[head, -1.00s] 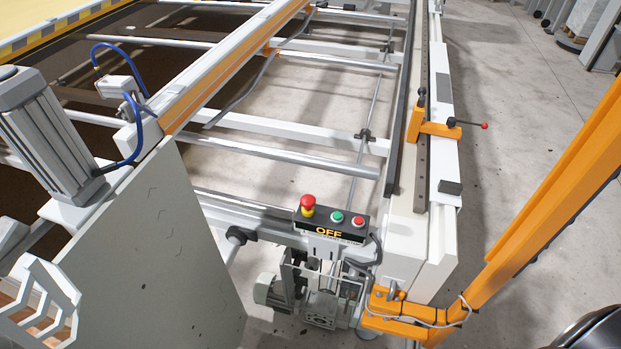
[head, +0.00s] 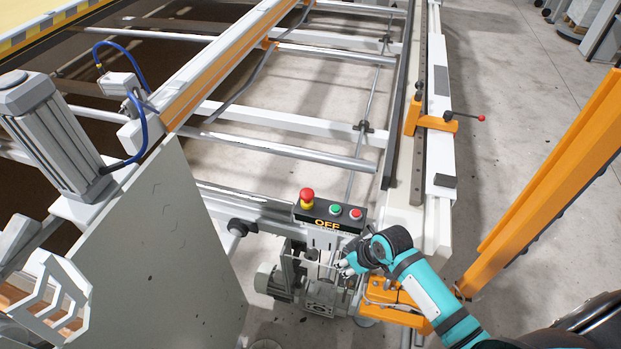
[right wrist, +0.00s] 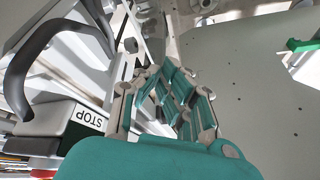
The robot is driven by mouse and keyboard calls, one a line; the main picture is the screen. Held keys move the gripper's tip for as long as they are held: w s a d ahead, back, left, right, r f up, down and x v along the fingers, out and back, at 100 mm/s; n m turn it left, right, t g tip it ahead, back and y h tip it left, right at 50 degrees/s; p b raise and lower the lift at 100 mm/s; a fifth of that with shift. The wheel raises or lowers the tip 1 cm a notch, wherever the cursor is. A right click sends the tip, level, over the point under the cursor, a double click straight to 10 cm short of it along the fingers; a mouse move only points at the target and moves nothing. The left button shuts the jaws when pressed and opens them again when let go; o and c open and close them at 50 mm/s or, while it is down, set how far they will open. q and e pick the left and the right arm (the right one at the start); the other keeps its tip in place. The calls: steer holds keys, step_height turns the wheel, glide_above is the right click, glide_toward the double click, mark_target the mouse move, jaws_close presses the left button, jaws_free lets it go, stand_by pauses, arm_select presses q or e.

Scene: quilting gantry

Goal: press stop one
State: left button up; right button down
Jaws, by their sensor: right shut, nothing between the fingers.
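A dark control box (head: 300,212) with an "OFF" label stands on the near end of the gantry frame. On it are a red mushroom knob (head: 307,195) on a yellow collar, a green button (head: 335,210) and a red button (head: 356,214). I cannot tell which is called stop one. My right gripper (head: 340,267) is shut and empty, below and in front of the box, apart from the buttons. In the right wrist view its fingers (right wrist: 162,72) are closed together, and a box with a STOP label (right wrist: 90,119) lies to their left. My left gripper is not in view.
A motor unit (head: 318,294) sits below the box. An orange post (head: 545,185) rises at the right from an orange bracket (head: 400,312). A grey panel (head: 165,250) stands at the left. An orange clamp (head: 437,123) with a red-tipped lever is on the rail.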

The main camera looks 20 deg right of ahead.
mark_target(310, 191)
steer(key=w+r+n+y, duration=0.1)
steer(key=w+r, duration=0.2)
steer(key=r, duration=0.2)
steer(key=w+r+n, duration=0.1)
steer(key=w+r, duration=0.2)
steer(key=r, duration=0.3)
steer(key=w+r+n+y, duration=0.1)
steer(key=w+r+n, duration=0.1)
steer(key=r, duration=0.3)
steer(key=shift+w+d+r+t+y, duration=0.3)
steer(key=shift+w+d+t, duration=0.1)
steer(key=shift+w, duration=0.2)
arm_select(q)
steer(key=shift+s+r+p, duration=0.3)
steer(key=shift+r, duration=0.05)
arm_select(e)
steer(key=w+d+r+n+y, duration=0.1)
steer(key=w+r+n, duration=0.1)
steer(key=r, duration=0.8)
steer(key=shift+w+r+y, duration=0.2)
steer(key=shift+w+y, duration=0.2)
steer(key=shift+w, duration=0.35)
